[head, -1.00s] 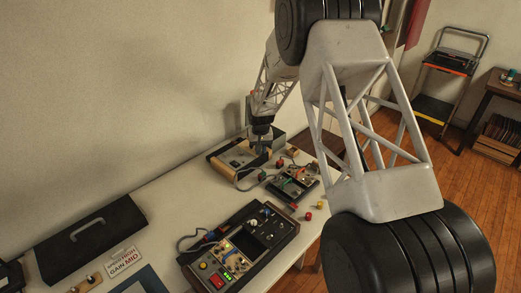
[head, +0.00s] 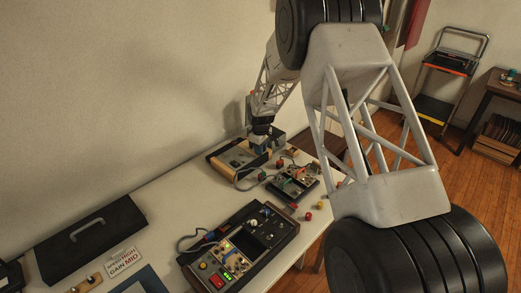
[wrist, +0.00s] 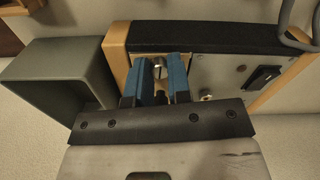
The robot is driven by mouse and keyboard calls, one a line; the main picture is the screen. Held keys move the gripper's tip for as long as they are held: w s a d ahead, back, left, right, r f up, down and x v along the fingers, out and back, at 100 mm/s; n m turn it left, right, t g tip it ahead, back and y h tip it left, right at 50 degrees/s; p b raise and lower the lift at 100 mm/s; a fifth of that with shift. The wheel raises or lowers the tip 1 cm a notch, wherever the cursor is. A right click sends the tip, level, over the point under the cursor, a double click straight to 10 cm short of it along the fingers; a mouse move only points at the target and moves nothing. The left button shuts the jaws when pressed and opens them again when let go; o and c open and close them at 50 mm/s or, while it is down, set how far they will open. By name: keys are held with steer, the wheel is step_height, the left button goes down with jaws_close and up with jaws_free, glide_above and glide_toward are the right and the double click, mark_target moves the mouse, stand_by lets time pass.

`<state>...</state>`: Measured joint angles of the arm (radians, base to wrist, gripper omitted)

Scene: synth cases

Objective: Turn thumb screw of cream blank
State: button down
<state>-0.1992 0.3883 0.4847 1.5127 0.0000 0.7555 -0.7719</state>
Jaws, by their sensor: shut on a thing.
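My gripper (wrist: 161,80) has blue fingers shut on a silver thumb screw (wrist: 158,70) in the wrist view. The screw shows between the fingertips, at the left part of a wood-sided case. The cream blank (wrist: 203,73) seems to be the pale panel there; the fingers hide part of it and its edges are hard to make out. A second small silver screw (wrist: 207,95) sits right of the fingers. In the head view my gripper (head: 260,144) is down at the wood-sided case (head: 226,160) at the far end of the table, and the screw is too small to see.
A grey-green open box (wrist: 55,75) stands close left of the gripper in the wrist view. A black switch (wrist: 264,78) is at the right of the panel. In the head view, a small control box (head: 293,183) and a larger console (head: 240,245) stand nearer.

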steer(key=shift+n, duration=0.5)
steer(key=c, duration=1)
jaws_free()
steer(key=shift+c, duration=0.2)
steer(key=shift+r, duration=0.15)
steer(key=shift+r, duration=3.8)
